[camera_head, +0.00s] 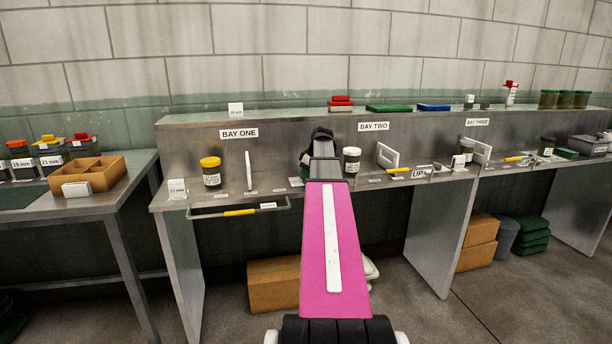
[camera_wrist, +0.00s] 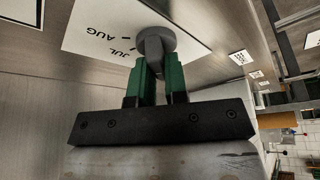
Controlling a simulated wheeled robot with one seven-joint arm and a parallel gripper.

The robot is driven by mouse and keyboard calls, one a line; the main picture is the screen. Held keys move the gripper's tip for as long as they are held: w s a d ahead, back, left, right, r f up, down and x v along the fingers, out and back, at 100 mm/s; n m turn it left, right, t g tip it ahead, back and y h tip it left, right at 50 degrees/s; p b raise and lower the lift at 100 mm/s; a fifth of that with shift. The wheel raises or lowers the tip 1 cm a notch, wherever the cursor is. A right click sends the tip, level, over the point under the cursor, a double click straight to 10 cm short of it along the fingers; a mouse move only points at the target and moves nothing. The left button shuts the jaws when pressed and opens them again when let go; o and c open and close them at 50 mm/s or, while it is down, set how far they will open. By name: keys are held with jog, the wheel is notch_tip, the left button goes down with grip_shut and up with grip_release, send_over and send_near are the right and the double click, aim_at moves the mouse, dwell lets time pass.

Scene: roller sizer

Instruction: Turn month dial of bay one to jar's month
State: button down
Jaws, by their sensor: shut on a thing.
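In the wrist view my gripper (camera_wrist: 158,72) has its green fingers shut on the grey knob of the month dial (camera_wrist: 155,40). The dial sits on a white card (camera_wrist: 88,22) where JUL and AUG can be read. The other months are hidden or cut off, and the pointer's exact setting cannot be told. In the head view my pink arm reaches to the bench and covers the dial and my fingers. A jar with a yellow lid (camera_head: 210,172) stands upright in bay one, under the BAY ONE sign (camera_head: 238,133). Its label is too small to read.
A white upright plate (camera_head: 248,170) stands right of the yellow-lidded jar. A white-lidded jar (camera_head: 351,161) stands just right of my arm. A bar with a yellow grip (camera_head: 240,212) runs along the bench front. A cardboard box (camera_head: 273,284) is on the floor below.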

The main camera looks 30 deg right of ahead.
jog(key=m+h, duration=0.1)
jog(key=m, duration=0.2)
jog(key=m+t+h, duration=0.1)
jog(key=m, duration=0.2)
jog(key=m+h, duration=0.1)
jog(key=m, duration=0.1)
jog(key=m+h, duration=0.1)
jog(key=m, duration=0.2)
jog(key=shift+d+m, duration=0.2)
jog(key=shift+m, duration=0.1)
jog(key=m+h, duration=0.1)
jog(key=m, duration=0.1)
jog(key=m+g+h, duration=0.1)
jog(key=m, duration=0.2)
jog(key=shift+d+g, duration=0.15)
jog(key=shift+g, duration=0.15)
jog(key=m+g, duration=0.1)
jog(key=m, duration=0.2)
jog(key=m+h, duration=0.1)
jog(key=m, duration=0.1)
jog(key=shift+s+m+g, duration=0.15)
jog(key=shift+m+g, duration=0.25)
jog(key=c, duration=1.1)
grip_release()
jog(key=shift+c, duration=0.2)
jog(key=shift+r, duration=0.15)
jog(key=v, duration=1)
jog(key=shift+a+r, duration=0.2)
